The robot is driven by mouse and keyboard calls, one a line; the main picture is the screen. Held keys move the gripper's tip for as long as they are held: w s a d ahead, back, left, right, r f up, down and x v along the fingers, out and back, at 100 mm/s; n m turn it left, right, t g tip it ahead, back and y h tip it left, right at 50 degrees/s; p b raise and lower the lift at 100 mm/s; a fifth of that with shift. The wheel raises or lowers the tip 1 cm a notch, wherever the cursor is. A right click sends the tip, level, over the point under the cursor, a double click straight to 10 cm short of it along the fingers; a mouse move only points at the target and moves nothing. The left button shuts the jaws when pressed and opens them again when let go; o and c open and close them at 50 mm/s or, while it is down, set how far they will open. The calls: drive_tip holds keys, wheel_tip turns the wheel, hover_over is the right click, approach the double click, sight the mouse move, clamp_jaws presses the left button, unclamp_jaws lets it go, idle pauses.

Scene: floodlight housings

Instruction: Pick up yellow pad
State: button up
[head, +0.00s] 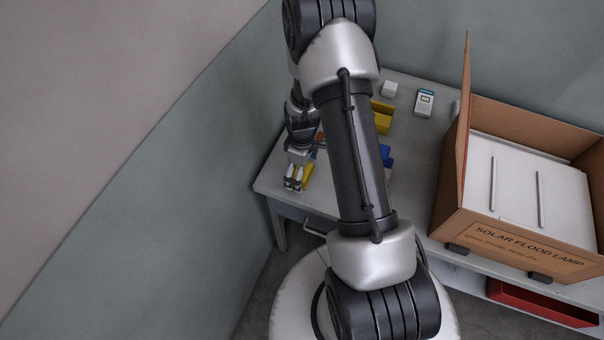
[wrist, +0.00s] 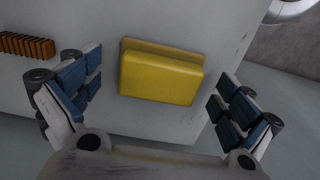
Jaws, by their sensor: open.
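The yellow pad (wrist: 160,78) lies on the table top in the wrist view. It is a rounded rectangular block with a step along its far edge. My gripper (wrist: 152,97) is open, with one blue-padded finger to the left of the pad and one to the right, both apart from it. In the head view my gripper (head: 294,180) is low over the table's left end, beside the yellow pad (head: 307,176). My arm hides the middle of the table there.
An orange ribbed block (wrist: 27,46) lies left of the pad. Yellow (head: 382,122) and blue (head: 386,155) bins stand behind my arm. A large open carton (head: 515,240) labelled solar flood lamp stands on the right. The table edge (head: 280,203) is close to my gripper.

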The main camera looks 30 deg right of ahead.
drive_tip(key=shift+c, duration=0.5)
drive_tip(key=c, duration=1.2)
drive_tip(key=shift+s, duration=0.1)
drive_tip(key=shift+r, duration=0.3)
drive_tip(key=shift+c, duration=0.6)
wheel_tip(320, 180, up, 20)
drive_tip(key=p, duration=0.5)
drive_tip(key=shift+f+p, duration=0.25)
drive_tip(key=shift+p, duration=0.15)
